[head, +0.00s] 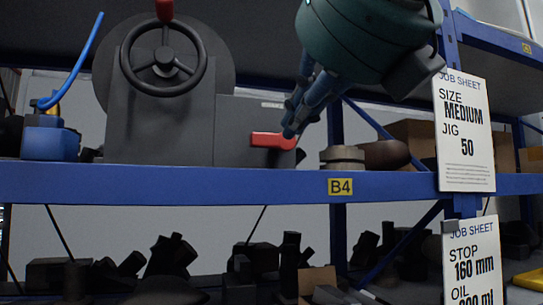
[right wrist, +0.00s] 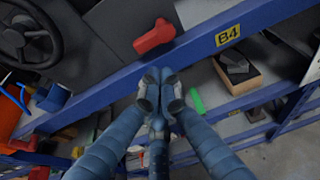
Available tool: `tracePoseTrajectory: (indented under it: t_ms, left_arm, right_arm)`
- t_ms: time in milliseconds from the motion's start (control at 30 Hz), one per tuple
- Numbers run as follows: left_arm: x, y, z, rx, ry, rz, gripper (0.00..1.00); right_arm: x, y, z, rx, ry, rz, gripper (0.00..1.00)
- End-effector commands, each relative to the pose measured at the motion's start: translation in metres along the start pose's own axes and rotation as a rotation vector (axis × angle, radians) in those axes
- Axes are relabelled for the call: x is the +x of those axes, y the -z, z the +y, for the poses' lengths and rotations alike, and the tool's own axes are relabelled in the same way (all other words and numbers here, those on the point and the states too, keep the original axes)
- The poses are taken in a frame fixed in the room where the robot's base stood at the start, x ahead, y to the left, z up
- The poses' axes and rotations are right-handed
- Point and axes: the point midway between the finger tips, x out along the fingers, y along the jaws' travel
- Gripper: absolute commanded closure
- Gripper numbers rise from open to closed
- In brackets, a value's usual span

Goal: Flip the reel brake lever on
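The red brake lever (head: 272,140) lies roughly level on the front of the grey reel housing (head: 158,130), on the blue shelf. In the right wrist view the lever (right wrist: 154,37) shows just beyond my fingertips, with a small visual gap. My right gripper (head: 289,128) comes down from the upper right, its fingers overlapping the lever's right end in the head view; I cannot tell whether they touch. In the right wrist view its fingertips (right wrist: 158,88) are drawn together, with nothing seen between them. My left gripper is not in view.
A dark handwheel (head: 163,58) with a red knob is on the reel's upper front. The blue shelf beam (head: 225,184) runs below the lever. Round parts (head: 343,157) stand right of the housing, near a hanging job sheet (head: 464,130). Dark parts fill the lower shelf.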

Motion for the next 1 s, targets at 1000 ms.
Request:
tracePoseTrajectory:
  t_ms: [1000]
  left_arm:
    - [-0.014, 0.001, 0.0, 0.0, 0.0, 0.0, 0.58]
  right_arm:
    - [0.099, 0.001, 0.002, -0.001, -0.005, 0.003, 1.0]
